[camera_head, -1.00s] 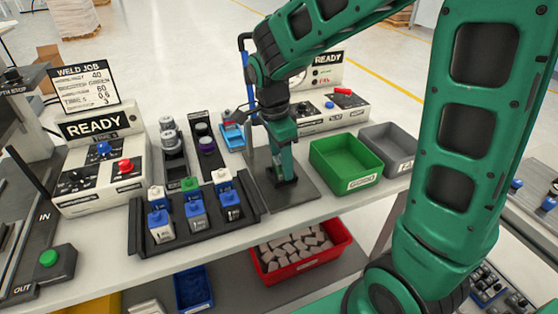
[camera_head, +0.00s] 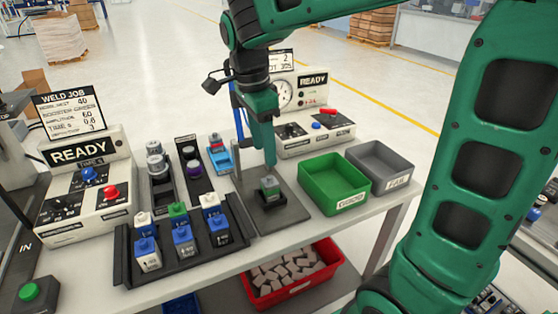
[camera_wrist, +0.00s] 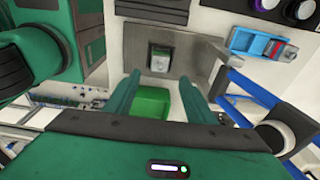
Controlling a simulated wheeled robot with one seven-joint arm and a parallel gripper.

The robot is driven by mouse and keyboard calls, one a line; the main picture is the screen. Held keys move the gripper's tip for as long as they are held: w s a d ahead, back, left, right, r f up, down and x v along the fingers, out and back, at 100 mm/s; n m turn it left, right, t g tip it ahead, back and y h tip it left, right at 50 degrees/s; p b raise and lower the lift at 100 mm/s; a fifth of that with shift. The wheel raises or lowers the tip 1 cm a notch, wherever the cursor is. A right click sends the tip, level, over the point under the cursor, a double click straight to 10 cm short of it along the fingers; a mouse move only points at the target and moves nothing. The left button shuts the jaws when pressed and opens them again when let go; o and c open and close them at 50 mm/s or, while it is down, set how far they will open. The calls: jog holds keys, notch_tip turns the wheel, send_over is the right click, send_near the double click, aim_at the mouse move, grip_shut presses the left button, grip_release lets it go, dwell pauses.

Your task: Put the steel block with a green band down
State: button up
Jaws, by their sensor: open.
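The steel block with a green band (camera_head: 270,187) stands upright in a small dark holder (camera_head: 271,199) on a grey plate (camera_head: 292,213). It also shows in the wrist view (camera_wrist: 160,59), seen from above, beyond my fingertips. My gripper (camera_head: 270,161) is above the block, pointing down, with a small gap between them. In the wrist view my gripper (camera_wrist: 160,88) has its two fingers spread apart with nothing held between them.
A green bin (camera_head: 334,183) and a grey bin (camera_head: 379,168) stand right of the plate. A black rack (camera_head: 180,255) with several banded blocks stands left. A blue tray (camera_head: 219,155) and a gauge box (camera_head: 314,120) stand behind. A red crate (camera_head: 293,288) is below.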

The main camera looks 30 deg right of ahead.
jog(key=s+d+f+n, duration=0.3)
jog(key=s+d+n, duration=0.3)
jog(key=s+d, duration=0.65)
jog(key=s+d+f+n, duration=0.2)
jog(key=s+d, duration=0.1)
jog(key=s, duration=0.2)
jog(key=s+d+f+n+y, duration=0.1)
jog(key=s+d+f+n, duration=0.1)
jog(key=s, duration=0.4)
jog(key=shift+d+f+n+y, duration=0.3)
jog(key=shift+d+n, duration=0.2)
jog(key=shift+n, duration=0.3)
jog(key=shift+w+d, duration=0.1)
